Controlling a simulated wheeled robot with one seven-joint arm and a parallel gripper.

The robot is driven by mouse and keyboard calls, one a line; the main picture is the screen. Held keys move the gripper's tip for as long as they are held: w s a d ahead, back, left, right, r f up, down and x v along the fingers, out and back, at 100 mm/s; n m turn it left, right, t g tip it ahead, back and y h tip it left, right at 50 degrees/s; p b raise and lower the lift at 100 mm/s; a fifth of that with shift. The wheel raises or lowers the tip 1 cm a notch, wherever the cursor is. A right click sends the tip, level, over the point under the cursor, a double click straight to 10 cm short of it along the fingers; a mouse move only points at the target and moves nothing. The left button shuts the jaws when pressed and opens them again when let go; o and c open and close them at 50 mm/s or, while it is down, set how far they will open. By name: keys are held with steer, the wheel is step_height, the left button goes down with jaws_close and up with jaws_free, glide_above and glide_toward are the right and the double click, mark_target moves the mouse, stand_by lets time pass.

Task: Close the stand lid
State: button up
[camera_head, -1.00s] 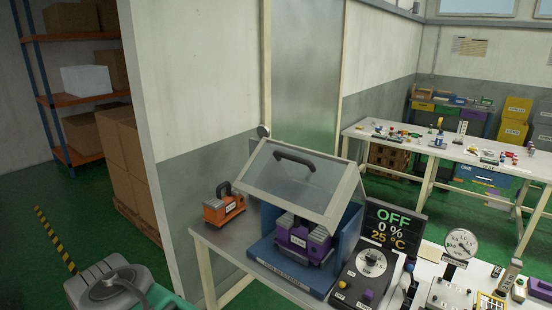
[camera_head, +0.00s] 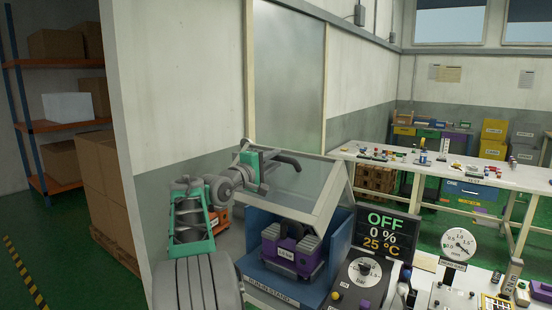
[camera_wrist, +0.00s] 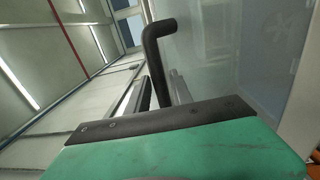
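The blue stand (camera_head: 277,284) sits on the near bench, with a purple and grey block (camera_head: 290,250) inside. Its clear lid (camera_head: 318,184) with a pale frame is raised and tilted above it, leaving the front open. A dark bent handle (camera_head: 287,159) is on the lid. My gripper (camera_head: 267,170) is at the left end of this handle. In the wrist view the handle (camera_wrist: 153,50) runs down to between two grey fingers (camera_wrist: 162,92), which look apart. Whether they touch the handle is hard to tell.
A display (camera_head: 386,232) reading OFF, 0 %, 25 °C stands right of the stand. An orange block (camera_head: 222,218) is partly hidden behind my arm. The wall stands close behind.

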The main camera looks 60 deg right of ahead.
steer(key=shift+s+d, duration=0.1)
steer(key=shift+d, duration=0.65)
steer(key=shift+c, duration=0.4)
jaws_close()
stand_by(0.5)
